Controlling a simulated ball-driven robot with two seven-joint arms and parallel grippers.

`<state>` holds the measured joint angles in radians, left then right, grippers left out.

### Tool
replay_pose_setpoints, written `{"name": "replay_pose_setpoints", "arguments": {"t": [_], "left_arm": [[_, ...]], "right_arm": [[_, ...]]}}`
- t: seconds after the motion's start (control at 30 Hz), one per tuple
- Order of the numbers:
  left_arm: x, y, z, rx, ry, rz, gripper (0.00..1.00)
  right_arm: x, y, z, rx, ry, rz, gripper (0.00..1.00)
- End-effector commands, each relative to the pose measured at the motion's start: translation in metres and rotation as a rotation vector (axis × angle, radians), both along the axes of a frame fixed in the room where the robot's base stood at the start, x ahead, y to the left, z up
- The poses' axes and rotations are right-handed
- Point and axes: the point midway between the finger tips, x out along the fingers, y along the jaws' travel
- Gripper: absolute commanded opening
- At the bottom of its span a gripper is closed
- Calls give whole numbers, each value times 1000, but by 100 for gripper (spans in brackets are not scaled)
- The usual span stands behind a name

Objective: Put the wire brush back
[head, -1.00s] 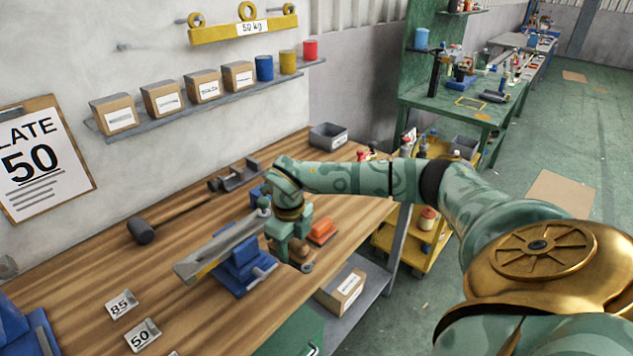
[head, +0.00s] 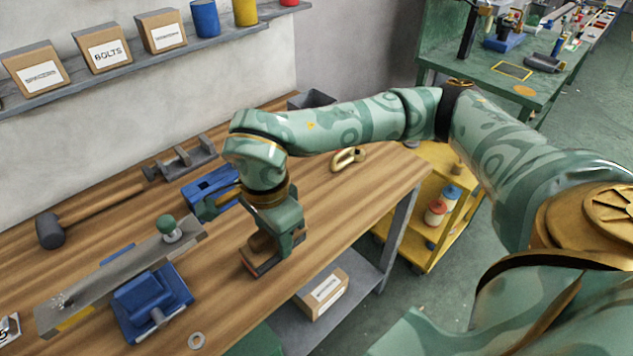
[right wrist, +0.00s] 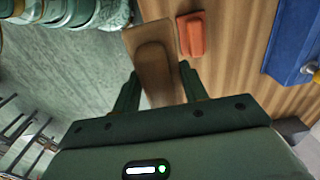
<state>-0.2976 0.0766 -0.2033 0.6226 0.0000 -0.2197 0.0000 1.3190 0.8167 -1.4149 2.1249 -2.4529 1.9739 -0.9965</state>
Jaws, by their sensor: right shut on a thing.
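My right gripper (head: 270,248) is over the front part of the wooden bench, pointing down. In the right wrist view its fingers (right wrist: 160,92) are shut on a brown wooden block (right wrist: 150,58), which looks like the wire brush. Its bristles are hidden. In the head view the brown piece (head: 261,243) shows only partly between the fingers, low over the bench. I cannot tell whether it touches the wood. My left gripper is not in view.
An orange block (right wrist: 190,36) lies beside the held piece. A mallet (head: 52,230), a brass clip (head: 348,159) and a washer (head: 196,341) lie on the bench (head: 330,205). A yellow cart (head: 425,240) stands to the right.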

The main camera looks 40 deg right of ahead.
Motion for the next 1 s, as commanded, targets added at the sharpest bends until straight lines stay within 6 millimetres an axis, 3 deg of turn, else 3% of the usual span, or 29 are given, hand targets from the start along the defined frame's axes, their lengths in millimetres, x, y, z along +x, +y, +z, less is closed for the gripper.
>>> {"name": "replay_pose_setpoints", "arguments": {"t": [0.13,0.37,0.5,0.87,1.0], "left_arm": [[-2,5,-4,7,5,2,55],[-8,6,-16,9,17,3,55],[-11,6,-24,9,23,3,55],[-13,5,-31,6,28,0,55],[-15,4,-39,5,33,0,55]], "right_arm": [[12,-16,-11,-2,4,12,22],[55,-67,-42,-1,5,9,22],[69,-84,-70,0,5,13,22],[84,-100,-93,0,1,14,22],[87,-105,-113,1,6,16,22]]}}
